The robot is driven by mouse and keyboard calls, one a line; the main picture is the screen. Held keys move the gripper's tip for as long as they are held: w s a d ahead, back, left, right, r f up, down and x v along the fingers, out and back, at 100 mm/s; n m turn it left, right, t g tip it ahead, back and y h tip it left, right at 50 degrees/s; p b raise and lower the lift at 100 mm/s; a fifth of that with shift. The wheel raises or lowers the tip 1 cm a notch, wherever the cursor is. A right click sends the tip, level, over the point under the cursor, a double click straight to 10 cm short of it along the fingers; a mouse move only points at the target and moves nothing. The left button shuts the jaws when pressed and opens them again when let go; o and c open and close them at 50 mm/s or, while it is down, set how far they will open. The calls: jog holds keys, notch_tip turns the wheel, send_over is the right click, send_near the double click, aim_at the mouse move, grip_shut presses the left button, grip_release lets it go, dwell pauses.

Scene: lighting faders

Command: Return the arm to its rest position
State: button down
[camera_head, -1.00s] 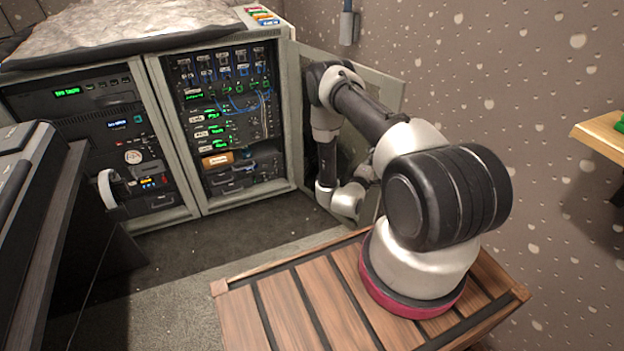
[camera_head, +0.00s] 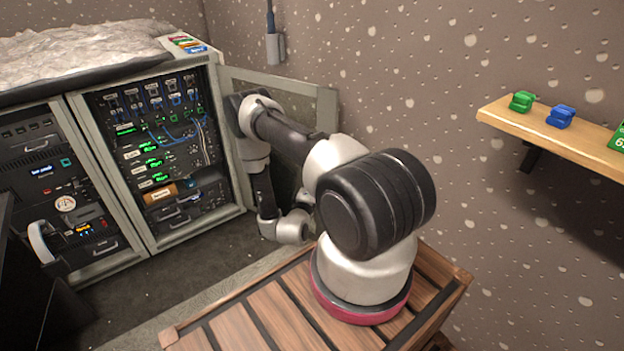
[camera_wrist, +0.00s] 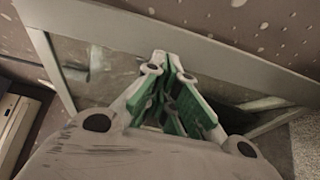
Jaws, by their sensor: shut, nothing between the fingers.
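My gripper (camera_wrist: 168,62) shows in the wrist view with its two green-padded fingers drawn together at the tips. It is shut and holds nothing. In the head view my arm stands on my wooden-slatted base, bent up to the elbow and folded down again to the wrist. The gripper is mostly hidden there behind my shoulder. The open cabinet door (camera_head: 318,108) stands behind the arm. Its pale frame (camera_wrist: 215,52) also fills the background beyond the fingers in the wrist view. I cannot tell how much space separates the fingers from the door.
The equipment cabinet (camera_head: 68,110) with lit modules stands at the left. A wooden shelf (camera_head: 580,138) with a green clip (camera_head: 522,101) and a blue clip (camera_head: 561,116) is on the right wall. Dark floor (camera_head: 160,285) is clear between cabinet and base.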

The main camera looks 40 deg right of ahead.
jog(key=s+a, duration=0.2)
jog(key=s, duration=0.3)
jog(key=shift+s+a, duration=0.25)
